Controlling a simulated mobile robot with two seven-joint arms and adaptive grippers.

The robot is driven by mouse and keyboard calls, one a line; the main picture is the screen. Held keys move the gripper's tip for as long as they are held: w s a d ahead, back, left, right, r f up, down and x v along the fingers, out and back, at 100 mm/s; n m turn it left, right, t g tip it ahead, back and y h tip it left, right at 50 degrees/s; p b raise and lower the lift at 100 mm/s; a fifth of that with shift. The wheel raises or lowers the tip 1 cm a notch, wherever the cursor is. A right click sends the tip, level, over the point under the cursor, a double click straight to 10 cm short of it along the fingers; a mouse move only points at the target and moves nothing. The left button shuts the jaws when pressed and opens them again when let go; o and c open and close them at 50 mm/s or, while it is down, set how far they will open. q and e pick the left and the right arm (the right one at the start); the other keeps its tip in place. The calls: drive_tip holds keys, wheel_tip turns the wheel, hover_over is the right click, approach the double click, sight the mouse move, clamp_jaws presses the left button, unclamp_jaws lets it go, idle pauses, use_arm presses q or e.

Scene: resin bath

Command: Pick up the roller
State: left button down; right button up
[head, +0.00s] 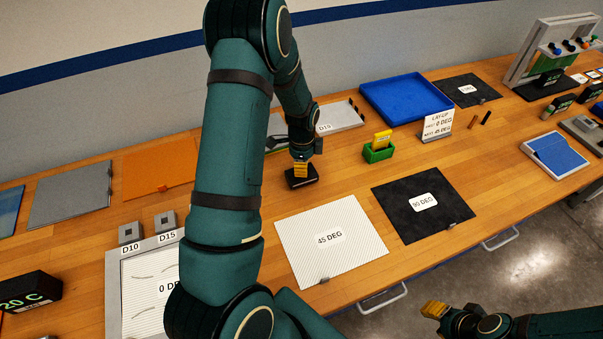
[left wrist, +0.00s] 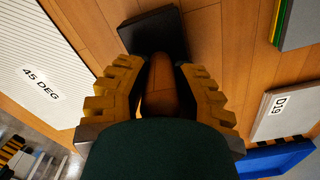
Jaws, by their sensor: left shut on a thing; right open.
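My left gripper (head: 301,169) reaches down to a small black block (head: 301,180) on the bench. In the left wrist view its ridged yellow fingers (left wrist: 155,95) are closed around a brown, rounded piece, which I take to be the roller (left wrist: 160,88). The black block (left wrist: 155,35) lies just beyond it, and I cannot tell whether the two touch. The roller's lower part is hidden by my gripper. My right gripper (head: 434,310) is open and empty, over the floor at the bottom right of the head view.
The white 45 DEG sheet (head: 300,255) and black 90 DEG sheet (head: 400,225) lie at the front. A green holder (head: 378,153), a blue tray (head: 400,92) and a grey D19 plate (head: 345,117) stand near. Bare wood surrounds the black block.

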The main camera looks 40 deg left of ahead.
use_arm(q)
drive_tip(key=shift+d+r, duration=0.1)
wheel_tip(320, 180, up, 10)
drive_tip(key=shift+f, duration=0.1)
drive_tip(key=c, duration=1.6)
unclamp_jaws()
clamp_jaws()
drive_tip(key=shift+f, duration=0.1)
